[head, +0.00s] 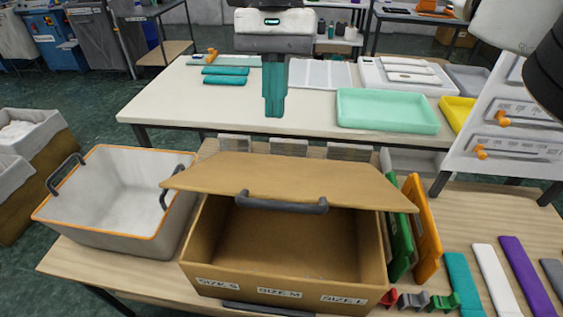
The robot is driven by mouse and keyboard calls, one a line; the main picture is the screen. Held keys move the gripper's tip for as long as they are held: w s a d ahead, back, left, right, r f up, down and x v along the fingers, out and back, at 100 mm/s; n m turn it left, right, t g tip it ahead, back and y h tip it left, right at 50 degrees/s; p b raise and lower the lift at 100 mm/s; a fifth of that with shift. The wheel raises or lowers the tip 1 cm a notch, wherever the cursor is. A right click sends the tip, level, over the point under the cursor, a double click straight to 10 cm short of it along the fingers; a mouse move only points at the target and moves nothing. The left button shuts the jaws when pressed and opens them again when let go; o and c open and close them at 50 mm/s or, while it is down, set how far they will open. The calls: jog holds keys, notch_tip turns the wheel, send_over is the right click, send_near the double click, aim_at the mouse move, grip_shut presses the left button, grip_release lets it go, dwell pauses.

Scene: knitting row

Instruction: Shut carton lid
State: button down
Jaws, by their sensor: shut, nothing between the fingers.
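The brown carton (282,260) stands on the near wooden table, with labels reading SIZE S, SIZE M and SIZE L along its front. Its lid (290,178) is partly raised, tilted over the opening, with a dark handle (281,203) on its near edge. A dark gap shows the inside, and I see nothing in it.
A white bin with orange rim (110,240) stands left of the carton. Green (399,230) and orange (424,228) boards lean close at its right. Coloured strips (495,275) lie further right. A mint tray (387,111) sits on the white table (180,105) behind.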

jog(key=s+f+n+p, duration=0.1)
jog(key=s+f+p, duration=0.2)
jog(key=f, duration=0.9)
jog(key=shift+s+d+f, duration=0.25)
jog(key=shift+s+f, duration=0.1)
jog(key=shift+s, duration=0.25)
